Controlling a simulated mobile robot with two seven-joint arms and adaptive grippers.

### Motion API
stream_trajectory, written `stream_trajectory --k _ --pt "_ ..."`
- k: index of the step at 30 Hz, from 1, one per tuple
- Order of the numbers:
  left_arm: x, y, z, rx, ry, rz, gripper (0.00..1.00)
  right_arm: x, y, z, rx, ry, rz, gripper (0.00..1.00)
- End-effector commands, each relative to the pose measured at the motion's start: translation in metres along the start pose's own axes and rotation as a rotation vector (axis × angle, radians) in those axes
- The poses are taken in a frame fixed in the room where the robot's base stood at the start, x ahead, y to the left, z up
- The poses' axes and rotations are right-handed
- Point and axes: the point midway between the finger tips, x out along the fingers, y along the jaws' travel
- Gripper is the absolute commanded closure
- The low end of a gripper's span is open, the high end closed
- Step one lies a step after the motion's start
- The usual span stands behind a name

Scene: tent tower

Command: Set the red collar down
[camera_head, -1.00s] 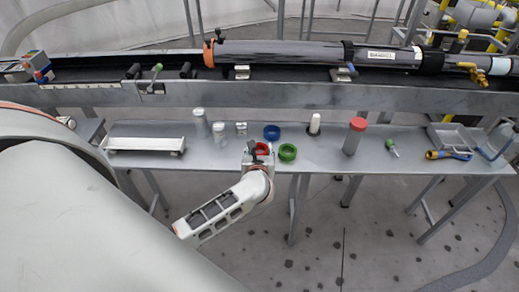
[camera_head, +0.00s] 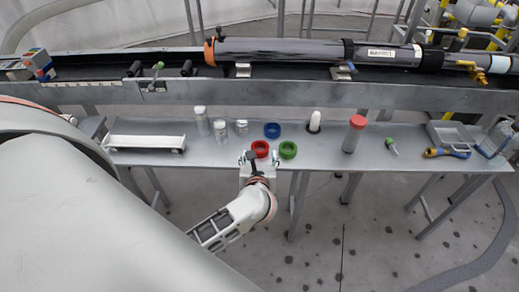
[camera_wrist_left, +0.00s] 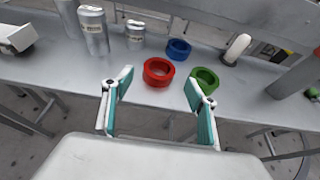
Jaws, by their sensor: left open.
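The red collar (camera_head: 260,149) is a short ring lying flat on the grey metal table (camera_head: 225,158), near its front edge. In the left wrist view the red collar (camera_wrist_left: 158,72) shows whole, ahead of the fingertips and between their lines. My left gripper (camera_head: 261,158) is open and empty, in front of the collar, with its fingers (camera_wrist_left: 160,95) spread to either side. No finger is seen touching the collar. My right gripper is not in either view.
A green ring (camera_head: 288,149) lies close right of the red collar, and a blue ring (camera_head: 272,130) behind it. A red-capped cylinder (camera_head: 353,136), a white rounded piece (camera_head: 315,121) and a white tray (camera_head: 145,142) are also on the table.

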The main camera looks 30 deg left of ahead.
Motion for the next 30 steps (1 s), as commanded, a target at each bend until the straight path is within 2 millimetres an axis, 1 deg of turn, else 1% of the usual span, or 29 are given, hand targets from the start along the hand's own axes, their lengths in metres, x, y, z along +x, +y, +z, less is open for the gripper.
stream_trajectory --k 1,6,10,13,14,17,18,19,20,21,23,24,26,27,29,30 --pt "-0.01 0.0 0.0 -0.003 0.002 -0.001 0.42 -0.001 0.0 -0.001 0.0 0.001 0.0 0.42" --pt "-0.031 0.0 0.0 -0.001 0.0 -0.001 0.42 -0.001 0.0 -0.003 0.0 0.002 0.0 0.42" --pt "-0.038 0.001 0.002 0.018 -0.014 0.0 0.42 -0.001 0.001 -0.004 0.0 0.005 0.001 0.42" --pt "-0.042 0.005 0.016 0.133 -0.098 -0.001 0.42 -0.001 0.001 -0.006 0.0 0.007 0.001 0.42" --pt "-0.044 0.006 0.023 0.194 -0.141 -0.002 0.42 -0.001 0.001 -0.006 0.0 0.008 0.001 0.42" --pt "-0.059 0.003 0.05 0.494 -0.329 -0.001 0.42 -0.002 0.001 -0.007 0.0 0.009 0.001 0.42" --pt "-0.069 -0.002 0.058 0.646 -0.414 -0.001 0.42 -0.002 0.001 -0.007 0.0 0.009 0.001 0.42" --pt "-0.077 -0.008 0.063 0.768 -0.477 -0.001 0.42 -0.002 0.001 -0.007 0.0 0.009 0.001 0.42" --pt "-0.086 -0.015 0.065 0.892 -0.539 -0.001 0.42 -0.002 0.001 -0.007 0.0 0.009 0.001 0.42" --pt "-0.097 -0.025 0.065 1.059 -0.616 -0.001 0.42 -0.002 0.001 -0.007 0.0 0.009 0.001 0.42" --pt "-0.114 -0.042 0.056 1.317 -0.726 -0.003 0.42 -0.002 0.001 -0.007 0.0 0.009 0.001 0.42" --pt "-0.125 -0.053 0.044 1.493 -0.795 -0.008 0.42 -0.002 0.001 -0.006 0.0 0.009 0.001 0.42" --pt "-0.14 -0.067 0.02 1.762 -0.891 -0.018 0.42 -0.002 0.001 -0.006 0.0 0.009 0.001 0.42" --pt "-0.148 -0.074 -0.001 1.943 -0.951 -0.029 0.42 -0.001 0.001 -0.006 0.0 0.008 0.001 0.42" --pt "-0.158 -0.079 -0.037 2.217 -1.034 -0.052 0.42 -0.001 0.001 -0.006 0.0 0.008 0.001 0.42" --pt "-0.162 -0.078 -0.063 2.393 -1.083 -0.072 0.42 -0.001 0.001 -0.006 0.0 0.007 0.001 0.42"
